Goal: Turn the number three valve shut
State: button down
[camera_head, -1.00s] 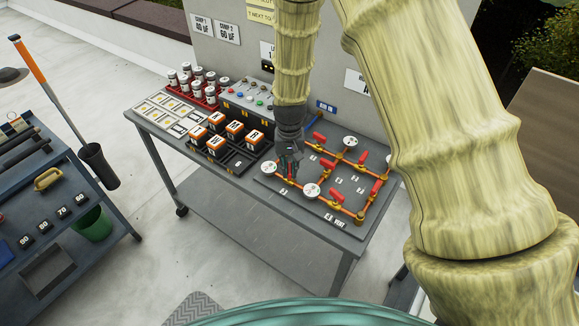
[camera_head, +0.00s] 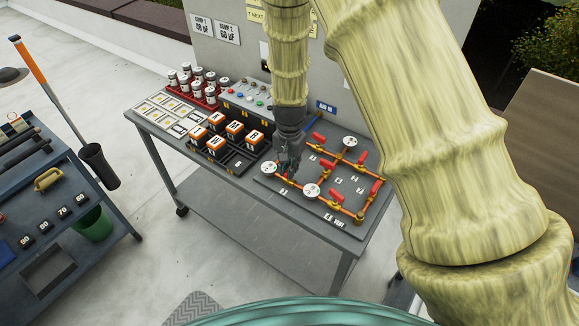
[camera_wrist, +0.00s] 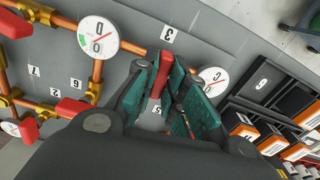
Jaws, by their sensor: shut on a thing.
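My gripper (camera_wrist: 172,92) is shut on a red valve handle (camera_wrist: 158,76), which sits between its green pads in the wrist view. This valve is on the copper pipe (camera_wrist: 132,46) between two round white gauges, beside the number 3 label (camera_wrist: 168,34). The held handle appears to run crosswise to that pipe. In the head view my gripper (camera_head: 288,170) is down at the left branch of the pipe board (camera_head: 318,214) and hides most of the valve. The number 3 label (camera_head: 284,192) shows just below the pipe there.
Gauges stand close on both sides, the left one (camera_head: 267,168) and the lower one (camera_head: 311,191). Other red-handled valves (camera_head: 335,195) stand to the right. Orange-and-black blocks (camera_head: 235,130) sit left of the board. A grey cabinet (camera_head: 250,95) stands behind on the table.

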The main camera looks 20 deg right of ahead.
jog(key=shift+w+r, duration=0.1)
jog(key=c, duration=1.5)
grip_release()
notch_tip(320, 180, up, 12)
jog(key=shift+f, duration=0.1)
